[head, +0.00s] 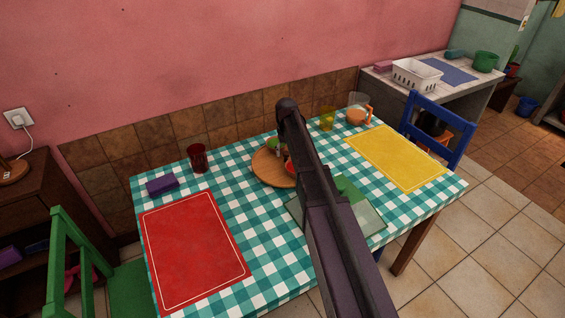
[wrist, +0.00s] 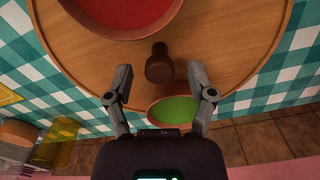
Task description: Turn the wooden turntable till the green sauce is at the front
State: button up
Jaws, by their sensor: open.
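The round wooden turntable (head: 265,172) sits on the checked tablecloth, partly hidden by my arm in the head view; it fills much of the wrist view (wrist: 238,45). The green sauce bowl (wrist: 174,110) is on its wall side, also visible at the back in the head view (head: 273,143). A large red bowl (wrist: 125,12) is on the opposite side. A dark brown knob (wrist: 159,66) stands on the turntable between the two bowls. My gripper (wrist: 160,74) is open, fingertips to either side of the knob's near end; contact cannot be told.
A dark red cup (head: 197,158) and purple block (head: 162,185) stand left of the turntable. A yellow cup (head: 327,118) and orange-toned mug (head: 358,116) stand to the right. A red mat (head: 193,250) and yellow mat (head: 396,157) lie flat. The tiled wall (head: 175,135) runs close behind.

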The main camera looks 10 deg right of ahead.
jog(key=shift+f+b, duration=1.15)
jog(key=shift+f, duration=0.3)
